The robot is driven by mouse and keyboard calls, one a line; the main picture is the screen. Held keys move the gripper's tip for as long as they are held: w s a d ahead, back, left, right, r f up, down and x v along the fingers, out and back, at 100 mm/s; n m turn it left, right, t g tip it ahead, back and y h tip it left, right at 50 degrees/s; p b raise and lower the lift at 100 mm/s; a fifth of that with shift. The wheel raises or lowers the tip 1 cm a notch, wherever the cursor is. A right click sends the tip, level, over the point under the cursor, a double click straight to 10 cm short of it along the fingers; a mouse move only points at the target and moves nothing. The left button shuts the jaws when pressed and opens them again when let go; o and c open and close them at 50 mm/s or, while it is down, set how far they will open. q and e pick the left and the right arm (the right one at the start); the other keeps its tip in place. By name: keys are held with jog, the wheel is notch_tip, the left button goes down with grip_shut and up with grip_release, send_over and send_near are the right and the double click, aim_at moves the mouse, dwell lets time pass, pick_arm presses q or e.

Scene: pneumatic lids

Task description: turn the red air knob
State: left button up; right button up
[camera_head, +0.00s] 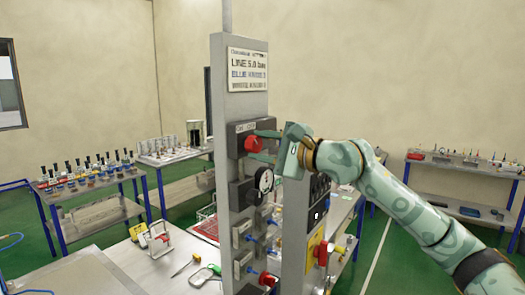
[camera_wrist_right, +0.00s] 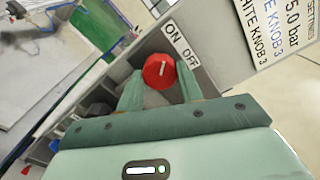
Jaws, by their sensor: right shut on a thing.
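The red air knob (camera_head: 252,145) sits on a dark block near the top of the grey post (camera_head: 238,110). My right gripper (camera_head: 262,146) reaches it from the right, with one finger above the knob and one below. In the right wrist view, the red knob (camera_wrist_right: 158,71) shows between the two green fingertips (camera_wrist_right: 159,80), and the gripper is shut on it. A short white mark on the knob's face points roughly up in that view. An ON OFF label (camera_wrist_right: 181,45) is beside the knob. My left gripper is not in view.
A round gauge (camera_head: 264,180) sits just below the knob, close under my fingers. Blue valves and another red knob (camera_head: 267,279) are lower on the post. A white sign (camera_head: 247,70) is above. A bench (camera_head: 160,265) with tools stands in front.

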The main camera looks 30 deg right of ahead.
jog(key=m+b, duration=0.2)
jog(key=m, duration=0.1)
jog(key=shift+f+m, duration=0.25)
jog(key=shift+m, duration=0.05)
jog(key=m+b, duration=0.2)
jog(key=m, duration=0.2)
jog(key=shift+m, duration=0.3)
jog(key=m+b, duration=0.1)
jog(key=m, duration=0.3)
jog(key=shift+b, duration=0.4)
jog(key=shift+r+m+b, duration=0.15)
jog(key=shift+m+b, duration=0.3)
jog(key=shift+m, duration=1.65)
jog(key=o, duration=1)
